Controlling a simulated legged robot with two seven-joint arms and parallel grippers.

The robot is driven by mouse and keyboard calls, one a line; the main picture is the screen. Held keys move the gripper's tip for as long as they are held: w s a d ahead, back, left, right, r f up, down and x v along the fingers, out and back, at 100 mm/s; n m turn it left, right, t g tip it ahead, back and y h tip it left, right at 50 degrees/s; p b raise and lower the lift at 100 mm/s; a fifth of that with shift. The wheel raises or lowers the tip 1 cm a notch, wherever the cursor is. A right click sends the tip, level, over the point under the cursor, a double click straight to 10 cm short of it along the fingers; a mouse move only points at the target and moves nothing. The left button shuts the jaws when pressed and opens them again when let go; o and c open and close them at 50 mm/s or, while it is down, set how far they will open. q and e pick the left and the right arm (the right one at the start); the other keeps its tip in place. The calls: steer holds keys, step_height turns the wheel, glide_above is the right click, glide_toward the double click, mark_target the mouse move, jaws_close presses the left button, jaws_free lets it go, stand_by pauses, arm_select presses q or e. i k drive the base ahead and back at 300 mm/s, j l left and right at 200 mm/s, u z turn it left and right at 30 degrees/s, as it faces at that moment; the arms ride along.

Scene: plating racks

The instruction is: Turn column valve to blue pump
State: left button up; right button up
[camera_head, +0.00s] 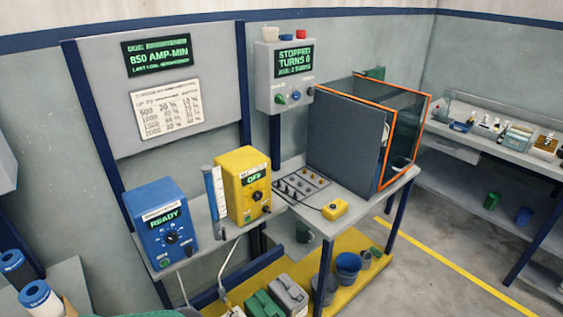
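The blue pump (152,212) stands at the left end of the grey shelf, with a lit "READY" display and a dark dial. The yellow pump (243,172) stands to its right, with a lit "OFF" display. A clear upright column (211,190) with a blue section stands between the two pumps.
A control box (285,91) reading "STOPPED" is on the wall post. An orange-edged enclosure (345,140) and a yellow pendant (334,209) are on the right-hand bench. Jerrycans (288,297) and buckets (347,268) stand below. Blue-and-white cylinders (38,296) are at lower left.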

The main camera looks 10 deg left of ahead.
mark_target(223, 233)
steer(key=i+l+u, duration=0.15)
steer(key=u, duration=0.25)
steer(key=i+l+u, duration=0.1)
steer(key=l+u, duration=0.2)
steer(key=u, duration=0.9)
